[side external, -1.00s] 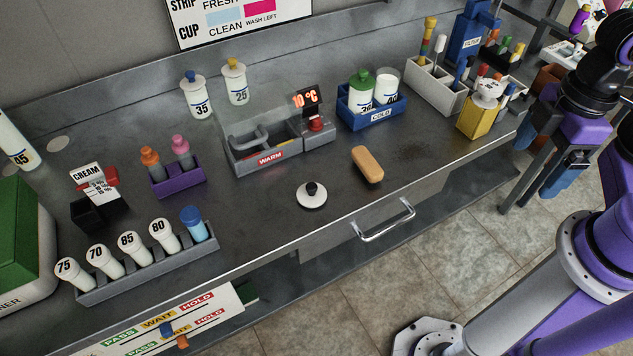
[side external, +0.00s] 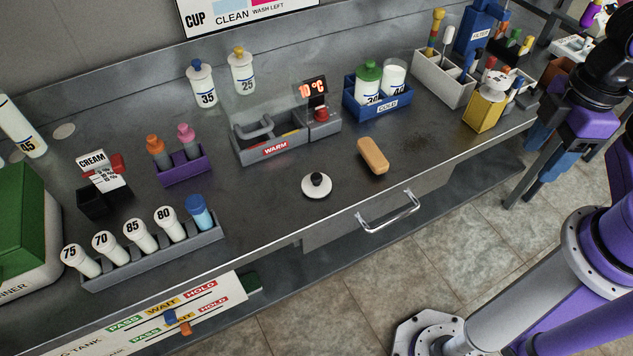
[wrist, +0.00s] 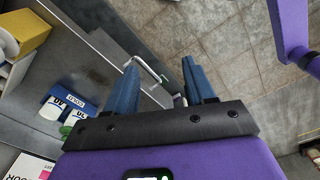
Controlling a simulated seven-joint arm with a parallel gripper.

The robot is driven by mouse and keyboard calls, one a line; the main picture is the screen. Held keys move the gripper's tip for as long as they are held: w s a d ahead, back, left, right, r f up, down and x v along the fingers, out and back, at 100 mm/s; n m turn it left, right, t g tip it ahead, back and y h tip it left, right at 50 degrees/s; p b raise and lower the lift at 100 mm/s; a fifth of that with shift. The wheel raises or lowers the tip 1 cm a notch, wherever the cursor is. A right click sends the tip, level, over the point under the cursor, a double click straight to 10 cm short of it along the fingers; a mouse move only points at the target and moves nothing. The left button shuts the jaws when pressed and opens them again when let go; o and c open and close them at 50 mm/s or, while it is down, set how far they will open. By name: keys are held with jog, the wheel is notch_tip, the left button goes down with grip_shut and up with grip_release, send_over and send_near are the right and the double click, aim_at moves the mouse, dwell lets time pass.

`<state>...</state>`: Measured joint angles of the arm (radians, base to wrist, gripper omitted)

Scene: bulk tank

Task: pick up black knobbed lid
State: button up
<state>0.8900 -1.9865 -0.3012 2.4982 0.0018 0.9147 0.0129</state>
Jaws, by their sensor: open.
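The lid is a round white disc with a black knob (side external: 316,185). It lies flat on the grey metal counter (side external: 290,222), near the front edge, in the side external view. My gripper (side external: 545,165) is at the right of that view, beyond the counter's front edge and well away from the lid. In the wrist view my gripper (wrist: 160,88) shows two blue fingers spread apart with nothing between them. The lid is not seen in the wrist view.
A tan block (side external: 372,156) lies right of the lid. The grey WARM holder (side external: 275,149) and blue COLD bin (side external: 378,112) stand behind. A bottle rack (side external: 150,258) stands left. A drawer handle (side external: 390,213) juts out in front. Counter around the lid is clear.

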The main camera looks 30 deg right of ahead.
jog(key=w+a+r+m, duration=0.2)
jog(key=w+a+m, duration=1.2)
jog(key=m, duration=1.6)
send_over(316, 176)
jog(key=f, duration=0.1)
notch_tip(316, 176, down, 18)
jog(key=shift+r, duration=0.2)
grip_shut()
